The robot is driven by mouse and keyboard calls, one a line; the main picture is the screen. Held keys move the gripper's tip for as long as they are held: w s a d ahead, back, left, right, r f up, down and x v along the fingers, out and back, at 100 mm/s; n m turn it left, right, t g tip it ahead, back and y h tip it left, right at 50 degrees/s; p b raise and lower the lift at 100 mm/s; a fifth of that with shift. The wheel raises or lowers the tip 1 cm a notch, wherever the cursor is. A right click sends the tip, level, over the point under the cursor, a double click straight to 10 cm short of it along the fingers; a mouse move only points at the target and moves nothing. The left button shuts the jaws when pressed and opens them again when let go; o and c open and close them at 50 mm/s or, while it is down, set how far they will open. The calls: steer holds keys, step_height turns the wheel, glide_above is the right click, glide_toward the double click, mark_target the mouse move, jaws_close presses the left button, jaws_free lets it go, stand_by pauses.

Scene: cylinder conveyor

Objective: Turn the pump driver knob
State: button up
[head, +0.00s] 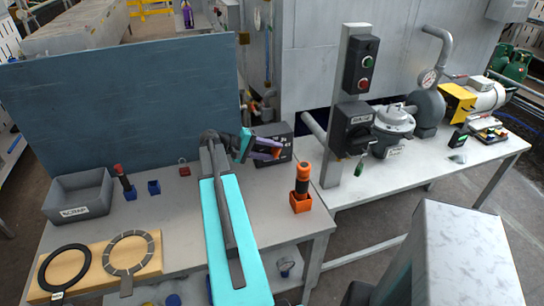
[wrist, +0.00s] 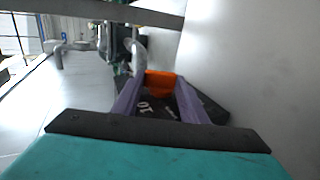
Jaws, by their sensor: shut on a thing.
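The pump driver knob appears to be the black rotary switch (head: 356,130) on the lower black box of the grey post at the right table. My gripper (head: 276,148) has purple fingers and is left of the post, apart from the knob. In the wrist view, my gripper (wrist: 161,82) is shut on an orange piece (wrist: 160,84) between the fingertips. Most of that piece is hidden in the head view. A black box with white print (head: 284,138) is close behind the fingers; it also shows in the wrist view (wrist: 208,106).
An orange and black screwdriver (head: 302,178) stands in an orange holder (head: 300,202) right of my gripper. The pump (head: 394,122) is right of the post. A blue-grey panel (head: 110,110) stands at the left, above a grey scrap bin (head: 80,195).

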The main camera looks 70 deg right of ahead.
steer(key=shift+w+a+f+g+h+b, duration=0.1)
steer(key=shift+f+g+h+b, duration=0.45)
steer(key=shift+b, duration=1.05)
steer(key=shift+w+a+f+g+h+b, duration=0.15)
steer(key=shift+g+h+b, duration=0.6)
steer(key=shift+b, duration=0.85)
steer(key=g+b, duration=0.1)
steer(key=b, duration=0.1)
steer(key=shift+s+d+f+h+b, duration=0.1)
steer(key=shift+h+b, duration=0.2)
steer(key=shift+h, duration=0.1)
steer(key=shift+g+b, duration=0.4)
steer(key=shift+g, duration=0.1)
steer(key=o, duration=1)
steer(key=shift+o, duration=0.2)
